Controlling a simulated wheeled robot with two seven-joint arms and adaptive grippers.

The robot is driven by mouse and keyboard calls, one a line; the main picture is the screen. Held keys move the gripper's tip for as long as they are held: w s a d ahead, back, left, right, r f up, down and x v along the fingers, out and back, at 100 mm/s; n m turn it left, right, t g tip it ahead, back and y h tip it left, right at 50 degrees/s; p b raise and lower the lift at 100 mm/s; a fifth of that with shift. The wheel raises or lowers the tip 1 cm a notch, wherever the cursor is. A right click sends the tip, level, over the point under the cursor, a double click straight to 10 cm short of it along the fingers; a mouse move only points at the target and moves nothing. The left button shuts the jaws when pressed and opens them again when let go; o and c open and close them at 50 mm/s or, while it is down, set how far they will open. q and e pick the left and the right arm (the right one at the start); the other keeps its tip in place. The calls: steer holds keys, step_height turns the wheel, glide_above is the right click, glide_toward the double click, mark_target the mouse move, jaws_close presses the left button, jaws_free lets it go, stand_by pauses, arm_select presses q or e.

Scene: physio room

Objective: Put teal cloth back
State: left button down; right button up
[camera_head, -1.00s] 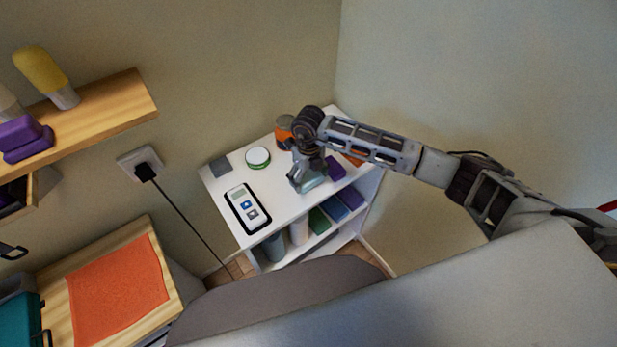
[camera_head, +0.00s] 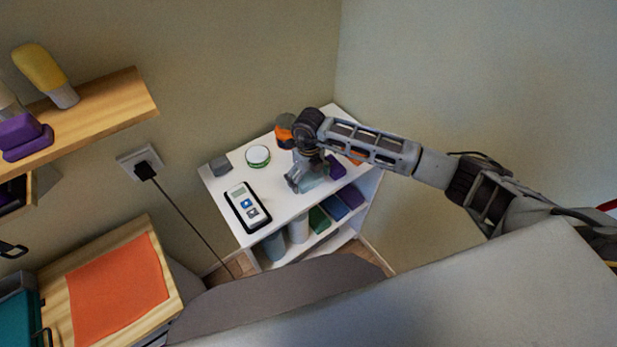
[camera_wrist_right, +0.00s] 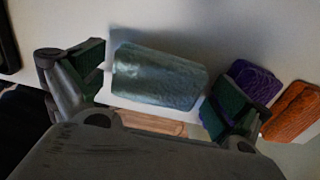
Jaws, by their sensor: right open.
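The teal cloth (camera_wrist_right: 158,77) is a pale, folded pad on the white top of the small shelf unit. It lies between the two fingers of my right gripper (camera_wrist_right: 152,97), with a gap at least on the left. In the head view the cloth (camera_head: 316,178) shows partly below my right gripper (camera_head: 305,182), which hides the rest. The right gripper is open, low over the shelf top. A purple cloth (camera_wrist_right: 257,82) lies just beside its right finger, with an orange cloth (camera_wrist_right: 292,112) beyond. My left gripper is not in view.
The white shelf top (camera_head: 290,205) also holds a black-edged device (camera_head: 247,207), a round green-rimmed tin (camera_head: 257,157), a grey block (camera_head: 220,166) and an orange-and-black jar (camera_head: 284,130). Walls stand close behind. Rolled and folded cloths, including a green one (camera_head: 319,220), fill the shelf below.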

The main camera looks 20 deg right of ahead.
mark_target(308, 177)
steer(key=shift+r, duration=0.2)
step_height(308, 177, up, 12)
steer(key=b, duration=0.1)
stand_by(0.7)
stand_by(0.4)
